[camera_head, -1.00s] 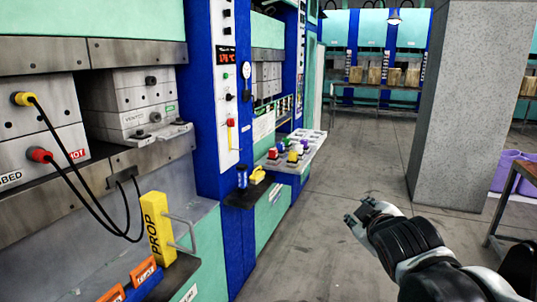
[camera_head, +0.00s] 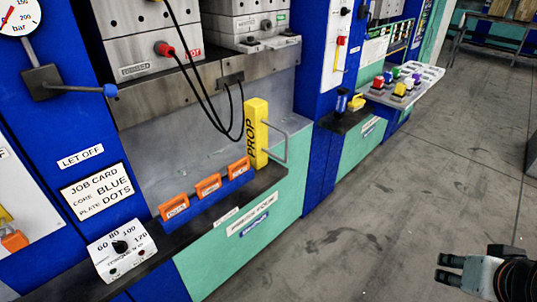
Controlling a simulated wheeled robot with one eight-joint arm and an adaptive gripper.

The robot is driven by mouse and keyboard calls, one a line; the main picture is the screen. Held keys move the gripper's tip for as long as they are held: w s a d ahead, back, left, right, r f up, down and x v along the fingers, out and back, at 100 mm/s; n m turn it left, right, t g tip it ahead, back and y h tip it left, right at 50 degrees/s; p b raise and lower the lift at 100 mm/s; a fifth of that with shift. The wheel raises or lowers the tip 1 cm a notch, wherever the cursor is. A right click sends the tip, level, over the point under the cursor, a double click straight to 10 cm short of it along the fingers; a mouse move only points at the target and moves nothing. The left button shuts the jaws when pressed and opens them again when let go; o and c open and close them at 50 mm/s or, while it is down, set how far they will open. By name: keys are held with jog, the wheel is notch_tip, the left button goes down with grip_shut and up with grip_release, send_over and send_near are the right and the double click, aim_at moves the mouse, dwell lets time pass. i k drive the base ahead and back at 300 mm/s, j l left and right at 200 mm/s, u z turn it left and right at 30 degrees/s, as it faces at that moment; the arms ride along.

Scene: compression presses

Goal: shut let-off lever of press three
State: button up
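The let-off lever (camera_head: 85,90) is at the upper left. It is a thin bar with a blue tip, pointing right and nearly level from a dark square block (camera_head: 42,82) on the blue press column. A "LET OFF" label (camera_head: 80,157) is below it, and a pressure gauge (camera_head: 18,15) is above it. My gripper (camera_head: 442,268) is at the lower right over the grey floor, far from the lever. Its two fingers point left with a small gap between them and hold nothing. The press nameplate (camera_head: 248,222) is too small to read surely.
A yellow PROP post (camera_head: 256,135) with a metal handle stands on the press ledge beside orange tags (camera_head: 208,185). A temperature dial box (camera_head: 122,250) juts out at the lower left. Black cables (camera_head: 205,85) hang from the platen. The floor (camera_head: 390,200) is clear.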

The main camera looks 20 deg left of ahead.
aim_at(109, 90)
jog(key=u, duration=2.15)
